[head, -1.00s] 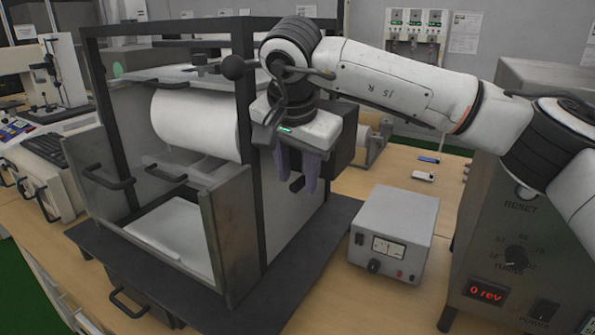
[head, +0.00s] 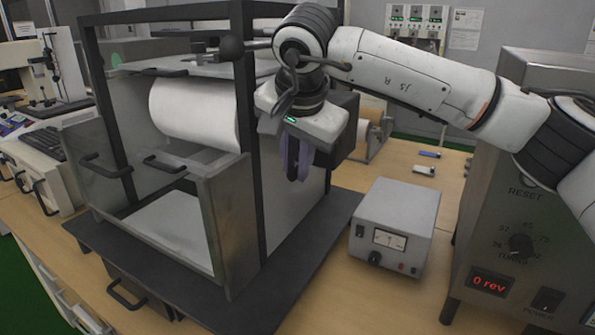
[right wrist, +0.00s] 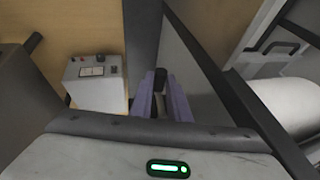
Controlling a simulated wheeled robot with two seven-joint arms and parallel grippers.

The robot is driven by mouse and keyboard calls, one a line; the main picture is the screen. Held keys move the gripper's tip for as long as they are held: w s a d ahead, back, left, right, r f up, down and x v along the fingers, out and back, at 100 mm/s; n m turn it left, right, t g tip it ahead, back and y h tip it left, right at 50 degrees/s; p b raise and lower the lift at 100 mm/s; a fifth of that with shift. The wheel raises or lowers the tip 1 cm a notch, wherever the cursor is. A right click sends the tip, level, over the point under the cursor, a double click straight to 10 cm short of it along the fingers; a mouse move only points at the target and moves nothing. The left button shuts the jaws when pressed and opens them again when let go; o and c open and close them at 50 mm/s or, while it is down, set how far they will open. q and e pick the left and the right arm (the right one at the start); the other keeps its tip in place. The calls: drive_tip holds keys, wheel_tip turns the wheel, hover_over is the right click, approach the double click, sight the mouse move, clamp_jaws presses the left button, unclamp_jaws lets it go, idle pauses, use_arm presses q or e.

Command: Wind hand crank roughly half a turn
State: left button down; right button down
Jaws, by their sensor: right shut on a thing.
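The test machine (head: 222,225) is a dark-framed box with metal side panels and a white roll inside. The hand crank's dark grip (head: 292,173) shows at the machine's right side, partly hidden by my fingers. My right gripper (head: 298,168) points down there with its purple fingers close together on the grip. In the right wrist view, the dark grip (right wrist: 160,76) sits between the two purple fingertips (right wrist: 160,84). The rest of the crank is hidden by the gripper and wrist. My left gripper is not in view.
A grey meter box (head: 395,225) stands on the table right of the machine. A metal control unit (head: 520,200) reading "0 rev" stands at far right. Two small items (head: 425,170) lie behind.

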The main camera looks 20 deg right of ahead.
drive_tip(key=b, duration=0.2)
drive_tip(key=f+t+y+b, duration=0.1)
drive_tip(key=b, duration=0.1)
drive_tip(key=shift+w+a+t, duration=0.2)
drive_tip(key=shift+t, duration=0.1)
drive_tip(key=y+b, duration=0.1)
drive_tip(key=b, duration=0.1)
drive_tip(key=shift+w+a+r+m+t+b, duration=0.1)
drive_tip(key=shift+r+m+t+b, duration=0.05)
drive_tip(key=shift+m+t+b, duration=0.2)
drive_tip(key=shift+w+a+r+t+y+b, duration=0.15)
drive_tip(key=shift+t+y+b, duration=0.4)
drive_tip(key=shift+b, duration=0.55)
drive_tip(key=shift+r+m+t+y+b, duration=0.25)
drive_tip(key=shift+t+b, duration=0.05)
drive_tip(key=shift+b, duration=0.5)
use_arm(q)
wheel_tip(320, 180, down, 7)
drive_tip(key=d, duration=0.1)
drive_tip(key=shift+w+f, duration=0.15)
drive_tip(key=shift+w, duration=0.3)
use_arm(e)
drive_tip(key=shift+a+r, duration=0.1)
drive_tip(key=shift+r, duration=0.05)
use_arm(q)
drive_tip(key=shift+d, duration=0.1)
use_arm(e)
drive_tip(key=shift+w, duration=0.1)
